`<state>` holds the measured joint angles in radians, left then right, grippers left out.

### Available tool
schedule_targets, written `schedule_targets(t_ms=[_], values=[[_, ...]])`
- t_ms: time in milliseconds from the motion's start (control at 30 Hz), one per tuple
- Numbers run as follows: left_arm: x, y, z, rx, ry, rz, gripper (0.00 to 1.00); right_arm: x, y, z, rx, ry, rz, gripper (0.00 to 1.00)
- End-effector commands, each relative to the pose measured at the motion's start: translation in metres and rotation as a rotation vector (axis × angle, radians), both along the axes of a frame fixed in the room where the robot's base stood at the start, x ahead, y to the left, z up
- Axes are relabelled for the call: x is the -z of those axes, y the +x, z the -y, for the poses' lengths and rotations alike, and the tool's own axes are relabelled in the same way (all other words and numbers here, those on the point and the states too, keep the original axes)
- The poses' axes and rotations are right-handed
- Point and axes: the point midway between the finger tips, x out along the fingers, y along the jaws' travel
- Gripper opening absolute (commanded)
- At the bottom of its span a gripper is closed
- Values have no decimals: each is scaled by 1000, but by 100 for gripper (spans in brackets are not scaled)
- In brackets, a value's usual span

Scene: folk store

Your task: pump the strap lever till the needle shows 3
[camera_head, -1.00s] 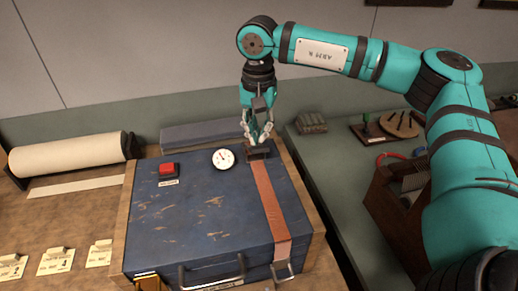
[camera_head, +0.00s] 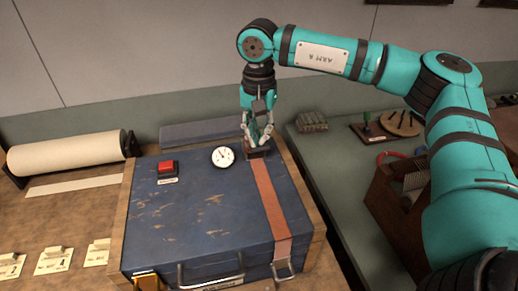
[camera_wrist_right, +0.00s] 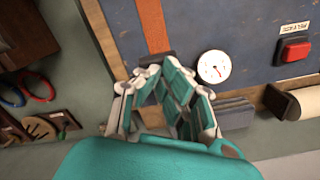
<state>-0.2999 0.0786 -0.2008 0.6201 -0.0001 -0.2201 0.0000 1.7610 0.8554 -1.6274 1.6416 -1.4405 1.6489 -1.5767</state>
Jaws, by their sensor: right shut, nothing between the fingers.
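The strap lever (camera_head: 253,154) is a small dark piece at the back end of an orange-brown strap (camera_head: 268,205) that runs over a blue case (camera_head: 195,222). A round white gauge (camera_head: 222,156) sits left of the lever; it also shows in the wrist view (camera_wrist_right: 214,67). Its needle shows, but the numbers are too small to read. My right gripper (camera_head: 259,146) points down at the lever, its fingertips shut and empty, right at or just above it. The fingers hide part of the lever. I do not see my left gripper.
A red button (camera_head: 167,168) with a label sits on the case left of the gauge. A paper roll (camera_head: 68,152) stands at the left. A wooden crate (camera_head: 385,205) with tools stands right of the case. Tags (camera_head: 54,260) lie at the front left.

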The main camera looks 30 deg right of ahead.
Motion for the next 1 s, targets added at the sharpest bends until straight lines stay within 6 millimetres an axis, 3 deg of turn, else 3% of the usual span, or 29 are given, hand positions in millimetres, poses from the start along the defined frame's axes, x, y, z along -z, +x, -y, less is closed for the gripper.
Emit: schedule_targets(t_ms=[867, 1000], values=[[36, 0, -2, 0, 2, 0, 0, 48, -6, -1, 1, -1, -3, 0], [33, 0, -2, 0, 2, 0, 0, 44, -6, -1, 1, -1, -1, 0]])
